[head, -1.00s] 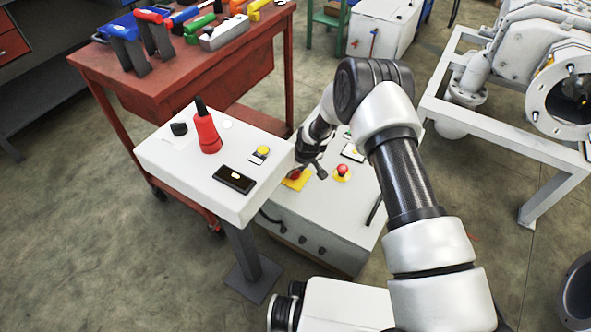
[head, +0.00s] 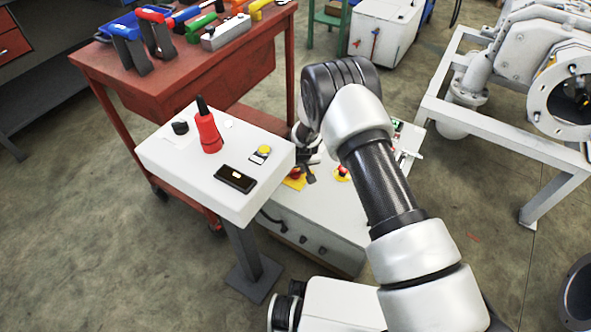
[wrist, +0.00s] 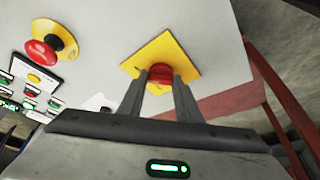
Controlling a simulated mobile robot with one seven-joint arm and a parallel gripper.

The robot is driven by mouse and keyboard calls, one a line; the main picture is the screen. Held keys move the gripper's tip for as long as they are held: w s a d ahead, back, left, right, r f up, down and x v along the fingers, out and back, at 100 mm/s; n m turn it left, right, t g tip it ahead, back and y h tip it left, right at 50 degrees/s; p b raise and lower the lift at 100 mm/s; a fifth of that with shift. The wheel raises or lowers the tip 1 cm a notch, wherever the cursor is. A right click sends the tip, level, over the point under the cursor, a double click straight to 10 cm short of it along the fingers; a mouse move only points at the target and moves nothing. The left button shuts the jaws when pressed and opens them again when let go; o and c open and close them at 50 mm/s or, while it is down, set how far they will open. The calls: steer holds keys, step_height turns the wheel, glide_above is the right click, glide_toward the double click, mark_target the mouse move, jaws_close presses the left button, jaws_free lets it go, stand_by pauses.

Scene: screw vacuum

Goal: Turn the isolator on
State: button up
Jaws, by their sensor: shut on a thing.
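The isolator (wrist: 160,73) is a red rotary knob on a square yellow plate, fixed to the white top of a control cabinet (head: 330,222). In the wrist view my gripper (wrist: 160,84) has its two fingers on either side of the red knob, shut on it. The fingers hide the knob's sides, so its exact turn angle is hard to tell. In the head view the yellow plate (head: 293,184) is partly covered by my gripper (head: 303,174).
A red emergency button (wrist: 42,52) on a round yellow base sits beside the isolator. Lit green displays and small buttons (wrist: 30,92) lie beyond it. A white pedestal box (head: 195,185) with a red bottle-like object (head: 208,134) stands left. A red workbench (head: 180,70) is behind.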

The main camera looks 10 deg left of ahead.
steer(key=o, duration=1)
steer(key=shift+o, duration=0.2)
steer(key=p+v, duration=0.4)
steer(key=v, duration=1.3)
steer(key=shift+r+p, duration=0.25)
steer(key=shift+p, duration=0.15)
